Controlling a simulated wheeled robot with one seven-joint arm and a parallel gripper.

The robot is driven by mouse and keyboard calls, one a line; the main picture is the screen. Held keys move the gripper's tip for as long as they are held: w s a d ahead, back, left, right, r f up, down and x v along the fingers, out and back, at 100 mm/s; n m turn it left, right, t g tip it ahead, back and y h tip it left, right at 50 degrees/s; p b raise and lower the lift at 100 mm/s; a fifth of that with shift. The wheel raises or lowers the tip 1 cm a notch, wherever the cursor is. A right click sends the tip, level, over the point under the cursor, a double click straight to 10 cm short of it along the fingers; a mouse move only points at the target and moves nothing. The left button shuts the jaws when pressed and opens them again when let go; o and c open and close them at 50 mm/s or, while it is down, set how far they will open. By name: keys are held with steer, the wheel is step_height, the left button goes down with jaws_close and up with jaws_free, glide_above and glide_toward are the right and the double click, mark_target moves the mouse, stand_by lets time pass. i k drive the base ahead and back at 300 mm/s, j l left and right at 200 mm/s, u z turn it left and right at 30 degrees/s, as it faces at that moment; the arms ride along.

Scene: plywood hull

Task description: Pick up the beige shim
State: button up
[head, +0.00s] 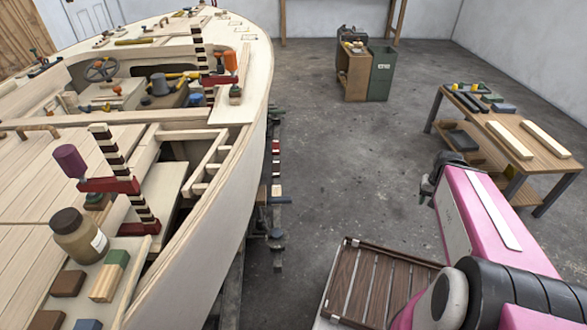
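A beige shim (104,286) lies on the pale hull deck at the lower left of the head view. My gripper (428,189) seems to be the dark part at the far end of my pink arm, at the right over the floor. It is far from the shim and mostly hidden by the arm, so I cannot tell whether its fingers are open.
Brown blocks (68,283) and a blue block (88,324) lie near the shim. A brown jar (78,236) and a red clamp (112,186) stand behind it. A workbench (540,150) stands at the right. Open floor (350,170) lies between hull and bench.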

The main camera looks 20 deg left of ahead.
mark_target(276, 190)
steer(key=i, duration=1.95)
steer(key=i+u, duration=0.2)
steer(key=u, duration=0.3)
steer(key=i+l+u, duration=0.1)
steer(key=u, duration=0.35)
steer(key=i+l+u, duration=0.15)
steer(key=u, duration=1.05)
steer(key=i+l, duration=0.05)
